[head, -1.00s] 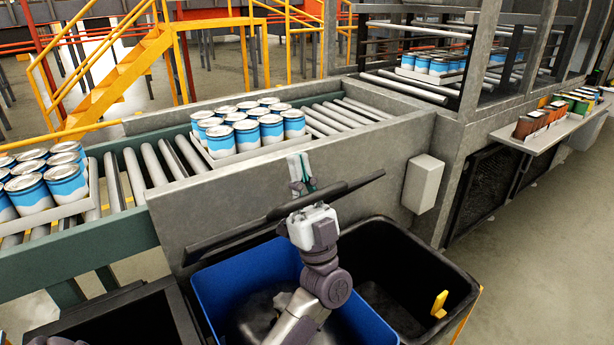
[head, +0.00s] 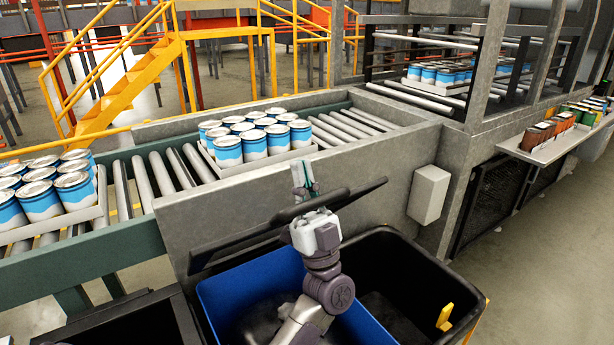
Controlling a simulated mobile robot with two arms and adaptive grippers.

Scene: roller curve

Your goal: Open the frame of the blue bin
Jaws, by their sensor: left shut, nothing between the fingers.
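The blue bin (head: 228,293) stands open-topped in the lower middle of the head view, in front of the grey conveyor wall. Its dark frame (head: 240,240) is raised and tilted up above the bin's back edge. My left gripper (head: 304,172) is at the frame, with its white body in front of it and its fingers reaching past its upper edge. The fingers are shut with nothing between them. Whether they touch the frame is hard to see. My left arm covers part of the bin's inside. My right gripper is out of view.
A black bin (head: 400,262) with a yellow tab (head: 444,317) stands right of the blue bin, and another dark bin (head: 130,318) stands left. A white box (head: 428,195) juts from the grey wall (head: 190,220). Trays of blue-and-white cans (head: 254,142) sit on the rollers behind.

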